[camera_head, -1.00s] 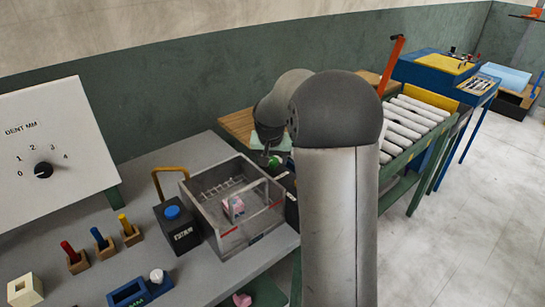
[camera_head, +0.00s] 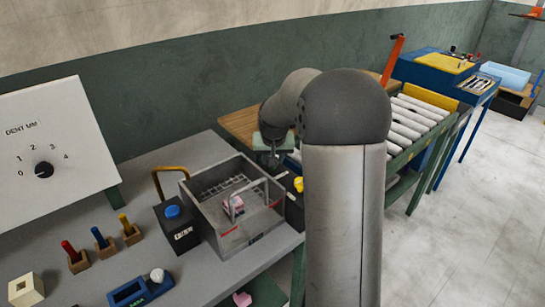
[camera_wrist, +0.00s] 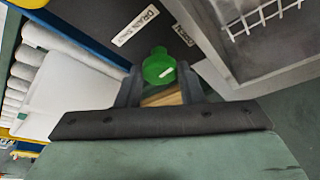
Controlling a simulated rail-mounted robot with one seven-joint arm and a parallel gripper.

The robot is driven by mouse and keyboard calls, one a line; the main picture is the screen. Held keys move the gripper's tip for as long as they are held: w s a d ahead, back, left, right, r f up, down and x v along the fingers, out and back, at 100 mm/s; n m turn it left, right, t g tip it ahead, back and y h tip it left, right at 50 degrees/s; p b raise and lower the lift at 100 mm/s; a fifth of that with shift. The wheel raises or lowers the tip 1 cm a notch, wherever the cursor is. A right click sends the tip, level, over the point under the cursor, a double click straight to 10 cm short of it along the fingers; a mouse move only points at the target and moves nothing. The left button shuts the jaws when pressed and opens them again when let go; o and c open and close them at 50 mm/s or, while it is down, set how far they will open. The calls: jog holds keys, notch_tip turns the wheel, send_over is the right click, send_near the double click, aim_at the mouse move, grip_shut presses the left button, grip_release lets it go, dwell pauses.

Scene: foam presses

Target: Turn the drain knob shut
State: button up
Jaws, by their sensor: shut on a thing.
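The green drain knob (camera_wrist: 158,66) with a white mark sits between my fingers in the wrist view, on a dark panel with a "DRAIN SHUT" label (camera_wrist: 136,25). My gripper (camera_wrist: 159,86) is shut on this knob. The white mark lies slanted. A second small label (camera_wrist: 183,36) is on the panel to the right of the knob. In the head view my gripper (camera_head: 275,160) is small, beyond the grey open tank, and I cannot make out the green knob there.
The grey tank (camera_head: 228,238) with a wire rack and a pink item stands close to the panel. A yellow knob (camera_head: 297,184) shows beside it. A black box with a blue cap (camera_head: 178,228) stands left of the tank. A roller conveyor (camera_head: 418,118) runs behind my arm.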

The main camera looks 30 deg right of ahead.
jog(key=n, duration=0.1)
jog(key=n+y, duration=0.1)
jog(key=n, duration=0.1)
jog(key=shift+d+n+t, duration=0.2)
jog(key=shift+n+t, duration=0.1)
jog(key=n+y, duration=0.2)
jog(key=n, duration=0.2)
jog(key=shift+d+n, duration=0.1)
jog(key=shift+n, duration=0.2)
jog(key=n+y, duration=0.1)
jog(key=n, duration=0.1)
jog(key=n+g, duration=0.1)
jog(key=n, duration=0.1)
jog(key=shift+w+y+b, duration=0.1)
jog(key=shift+y+b, duration=0.2)
jog(key=shift+y, duration=0.1)
jog(key=shift+d+n+g+y, duration=0.15)
jog(key=shift+n+g, duration=0.15)
jog(key=shift+n, duration=0.65)
jog(key=shift+n+g+y, duration=0.15)
jog(key=shift+n+g, duration=0.15)
jog(key=shift+n, duration=0.65)
jog(key=o, duration=1)
jog(key=shift+c, duration=0.2)
jog(key=v, duration=1.7)
jog(key=shift+d+r+b, duration=0.2)
jog(key=shift+d+b, duration=0.05)
jog(key=shift+b, duration=0.1)
